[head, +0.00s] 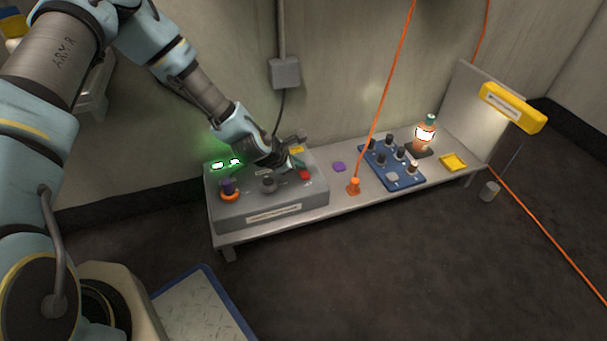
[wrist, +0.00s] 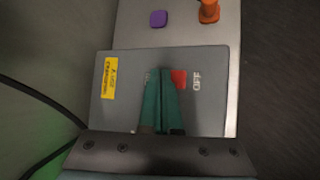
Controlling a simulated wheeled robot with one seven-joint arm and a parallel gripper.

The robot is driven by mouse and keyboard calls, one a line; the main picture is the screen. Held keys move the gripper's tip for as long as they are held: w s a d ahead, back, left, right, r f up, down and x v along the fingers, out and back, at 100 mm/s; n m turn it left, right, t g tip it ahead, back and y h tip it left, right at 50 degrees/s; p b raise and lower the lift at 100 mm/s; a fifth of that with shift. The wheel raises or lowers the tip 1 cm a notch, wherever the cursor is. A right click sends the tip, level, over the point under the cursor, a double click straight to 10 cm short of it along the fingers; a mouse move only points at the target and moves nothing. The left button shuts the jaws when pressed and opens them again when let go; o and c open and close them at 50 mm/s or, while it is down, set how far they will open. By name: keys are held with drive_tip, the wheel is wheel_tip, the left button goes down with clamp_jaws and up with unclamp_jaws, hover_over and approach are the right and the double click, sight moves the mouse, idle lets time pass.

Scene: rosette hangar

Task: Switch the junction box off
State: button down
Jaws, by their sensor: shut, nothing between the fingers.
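A grey control box (head: 235,215) sits on the left end of the low bench, with two lit green lamps (head: 227,163) at its back left. A red switch (head: 305,174) is on its right part. In the wrist view the red switch (wrist: 179,79) lies beside the word OFF (wrist: 196,80) on the box top (wrist: 215,110). My gripper (wrist: 163,72) is shut and empty, its teal fingers pointing at the box just left of the red switch. Lettering left of the fingers is mostly hidden. In the head view my gripper (head: 297,164) is close behind the red switch; contact is unclear.
To the right are a purple piece (head: 338,166), an orange cable plug (head: 354,186), a blue panel (head: 378,172), a bottle (head: 425,133) and a yellow tray (head: 453,162).

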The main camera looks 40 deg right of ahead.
drive_tip(key=shift+f, duration=0.2)
idle(0.4)
drive_tip(key=shift+f, duration=0.2)
drive_tip(key=shift+a+f+b, duration=0.15)
drive_tip(key=shift+f+b, duration=0.25)
drive_tip(key=shift+f, duration=0.3)
idle(0.9)
drive_tip(key=shift+r+p, duration=0.35)
drive_tip(key=shift+p, duration=0.2)
drive_tip(key=shift+a+r, duration=0.1)
drive_tip(key=shift+r+p, duration=0.3)
drive_tip(key=shift+p, duration=0.05)
drive_tip(key=r+p, duration=0.2)
drive_tip(key=r, duration=0.1)
drive_tip(key=r+p, duration=0.1)
drive_tip(key=r, duration=0.1)
drive_tip(key=shift+w+d+p, duration=0.25)
drive_tip(key=shift+w+p, duration=0.05)
drive_tip(key=shift+p, duration=0.1)
drive_tip(key=shift+f, duration=0.1)
